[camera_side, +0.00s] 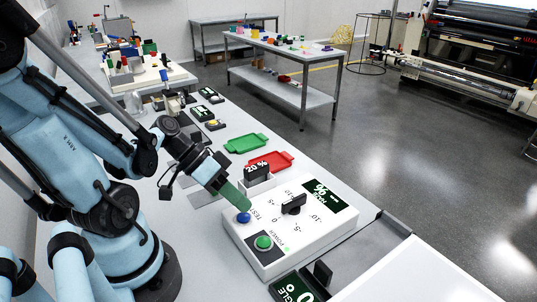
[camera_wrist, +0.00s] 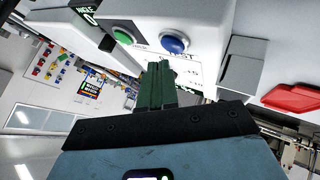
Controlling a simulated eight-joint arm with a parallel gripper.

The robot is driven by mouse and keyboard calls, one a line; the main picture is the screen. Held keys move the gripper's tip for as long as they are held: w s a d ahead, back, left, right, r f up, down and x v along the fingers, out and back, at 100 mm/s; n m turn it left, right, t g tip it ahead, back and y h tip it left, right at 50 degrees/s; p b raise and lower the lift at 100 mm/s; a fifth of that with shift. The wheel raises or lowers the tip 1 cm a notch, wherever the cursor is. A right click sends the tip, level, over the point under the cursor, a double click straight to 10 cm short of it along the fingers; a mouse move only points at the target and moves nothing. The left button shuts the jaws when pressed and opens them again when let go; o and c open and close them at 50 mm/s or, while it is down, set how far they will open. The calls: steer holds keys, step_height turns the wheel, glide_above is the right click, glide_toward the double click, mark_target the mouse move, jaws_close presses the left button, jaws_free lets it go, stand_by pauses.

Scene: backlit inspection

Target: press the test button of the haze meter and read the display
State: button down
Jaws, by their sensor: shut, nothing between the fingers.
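The haze meter (camera_side: 315,228) is a white box on the bench, upside down in the wrist view (camera_wrist: 200,12). Its blue button (camera_side: 243,218) sits beside lettering that reads as TEST and also shows in the wrist view (camera_wrist: 174,43). A green button (camera_side: 264,242) is nearer the front, left of the blue one in the wrist view (camera_wrist: 124,36). The dark display (camera_side: 325,193) shows a % sign; its other characters are unclear. My gripper (camera_side: 241,206) has its green fingers shut and empty, tips close by the blue button; I cannot tell whether they touch. The fingers also show in the wrist view (camera_wrist: 160,65).
A black knob (camera_side: 293,205) stands on the meter. A block marked 20 % (camera_side: 257,172) is just behind it. Red (camera_side: 271,161) and green (camera_side: 246,143) trays lie farther back. An angle gauge (camera_side: 294,289) stands in front, beside a white panel (camera_side: 420,275).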

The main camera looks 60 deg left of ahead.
mark_target(239, 215)
steer(key=shift+f, duration=0.15)
stand_by(0.5)
steer(key=shift+f, duration=0.3)
steer(key=shift+f, duration=0.35)
stand_by(0.6)
steer(key=shift+r, duration=0.8)
steer(key=shift+r, duration=2.5)
steer(key=shift+f, duration=0.1)
